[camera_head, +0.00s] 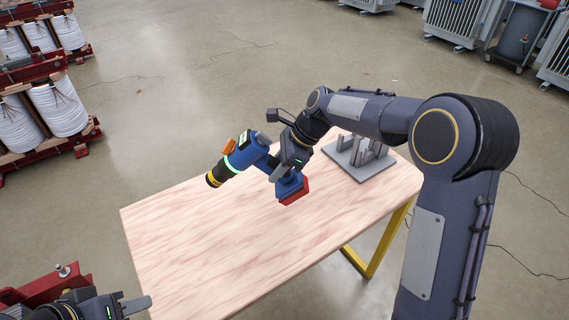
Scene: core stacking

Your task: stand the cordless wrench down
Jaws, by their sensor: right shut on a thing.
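The cordless wrench (246,155) is blue with a black and yellow nose, a green ring and a red foot at its battery end. It is tilted, with the nose pointing left and the red foot low on the right. My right gripper (275,168) is shut on the wrench around its handle. The wrench appears held above the wooden table (190,250); the gap under the foot is hard to judge. My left gripper (140,305) is at the bottom left, partly cut off by the frame, and its finger opening does not show.
A grey fixture (365,158) with upright plates stands at the table's far right corner, behind my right arm. The table's left and front areas are bare. A red part (45,288) shows at the lower left. Racks of white spools (58,105) stand on the floor farther left.

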